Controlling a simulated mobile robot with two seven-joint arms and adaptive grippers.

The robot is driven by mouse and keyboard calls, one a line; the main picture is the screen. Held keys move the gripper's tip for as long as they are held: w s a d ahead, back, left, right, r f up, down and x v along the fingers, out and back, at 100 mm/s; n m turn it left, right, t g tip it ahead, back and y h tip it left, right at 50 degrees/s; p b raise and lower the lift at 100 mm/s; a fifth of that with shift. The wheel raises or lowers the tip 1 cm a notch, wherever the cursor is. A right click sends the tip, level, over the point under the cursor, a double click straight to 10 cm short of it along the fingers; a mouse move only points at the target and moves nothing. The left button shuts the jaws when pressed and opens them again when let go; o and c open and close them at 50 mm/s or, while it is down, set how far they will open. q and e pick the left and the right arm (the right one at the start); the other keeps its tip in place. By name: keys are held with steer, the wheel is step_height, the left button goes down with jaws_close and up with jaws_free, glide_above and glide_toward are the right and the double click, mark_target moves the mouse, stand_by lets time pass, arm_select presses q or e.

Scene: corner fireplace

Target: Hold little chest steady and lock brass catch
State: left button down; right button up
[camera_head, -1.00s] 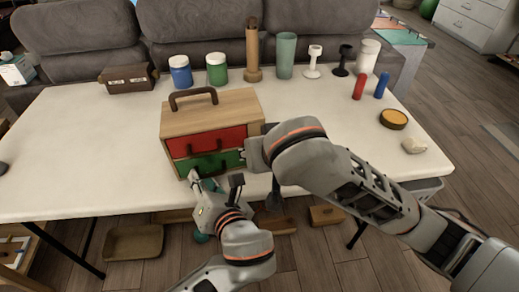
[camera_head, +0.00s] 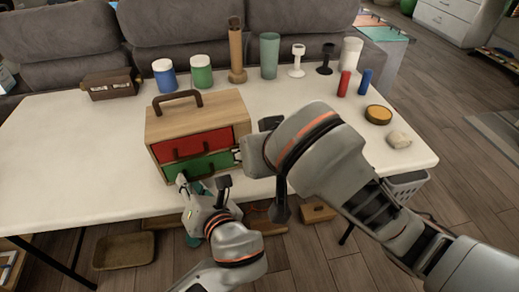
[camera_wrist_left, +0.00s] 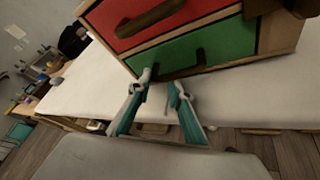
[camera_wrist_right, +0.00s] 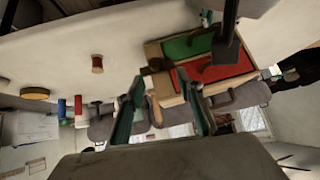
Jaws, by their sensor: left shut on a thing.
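The little chest (camera_head: 195,116) is wooden, with a red upper drawer (camera_head: 180,147), a green lower drawer (camera_head: 212,165) and a dark top handle (camera_head: 178,97). Both drawers look closed. My left gripper (camera_head: 203,186) is low at the chest's front; in the left wrist view its fingers (camera_wrist_left: 162,82) are at the green drawer's dark handle (camera_wrist_left: 201,57), shut on it as far as I can tell. My right gripper's fingers (camera_wrist_right: 166,95) are apart, with nothing visible between them, near the chest's right side; my right wrist hides them in the head view. I cannot make out the brass catch.
A dark brown box (camera_head: 112,83), blue jar (camera_head: 164,74), green jar (camera_head: 201,72), wooden cylinder (camera_head: 237,50) and teal cup (camera_head: 269,56) line the back. Red (camera_head: 344,83) and blue (camera_head: 365,82) cylinders stand right. The table (camera_head: 80,165) is clear left of the chest.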

arm_select(q)
steer(key=shift+f, duration=0.1)
arm_select(e)
steer(key=shift+v, duration=1.95)
arm_select(q)
steer(key=c, duration=1.8)
jaws_free()
steer(key=o, duration=0.6)
steer(key=shift+c, duration=0.2)
